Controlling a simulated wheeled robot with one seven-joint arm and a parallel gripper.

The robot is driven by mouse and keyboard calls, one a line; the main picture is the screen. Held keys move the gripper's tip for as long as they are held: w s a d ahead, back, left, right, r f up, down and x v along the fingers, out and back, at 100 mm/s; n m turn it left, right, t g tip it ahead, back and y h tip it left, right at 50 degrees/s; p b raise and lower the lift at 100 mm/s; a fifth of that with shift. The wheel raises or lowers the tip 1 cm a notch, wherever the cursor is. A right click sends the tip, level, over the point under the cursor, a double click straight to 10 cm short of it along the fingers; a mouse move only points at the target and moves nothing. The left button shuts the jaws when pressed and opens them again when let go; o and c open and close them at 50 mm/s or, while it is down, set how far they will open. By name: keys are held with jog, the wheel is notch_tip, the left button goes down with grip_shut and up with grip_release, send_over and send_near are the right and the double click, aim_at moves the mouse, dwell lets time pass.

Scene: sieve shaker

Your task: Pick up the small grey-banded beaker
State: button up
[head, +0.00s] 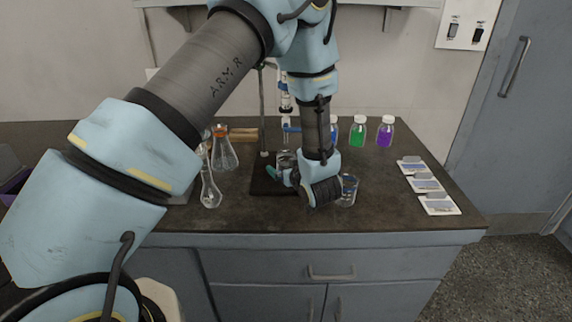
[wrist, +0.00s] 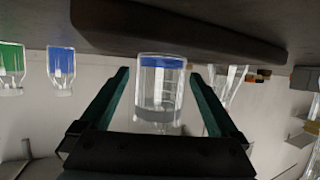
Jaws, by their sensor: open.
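The beaker (wrist: 158,92) stands between my fingers in the wrist view, which is upside down. It is clear glass with a grey band and blue at its base end. My gripper (wrist: 159,75) is open, with one dark green finger on each side of the beaker and narrow gaps in the picture. In the head view, a clear beaker (head: 285,158) shows partly behind my wrist, over the dark stand base (head: 263,186). The fingers are mostly hidden there by my wrist.
Another clear beaker (head: 348,190) stands just right of my wrist. Glass flasks (head: 210,188) stand at left, and green (head: 357,134) and purple (head: 385,132) bottles at back right. A metal stand rod (head: 263,110) rises behind. White cards (head: 425,185) lie at right.

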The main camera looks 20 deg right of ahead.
jog(key=c, duration=1.5)
jog(key=shift+r, duration=0.2)
jog(key=shift+r+b, duration=0.55)
jog(key=s+b, duration=0.2)
jog(key=s, duration=0.4)
jog(key=s+a+b, duration=0.1)
jog(key=s, duration=0.5)
jog(key=s+b, duration=0.2)
jog(key=s, duration=0.4)
jog(key=shift+a+b, duration=0.3)
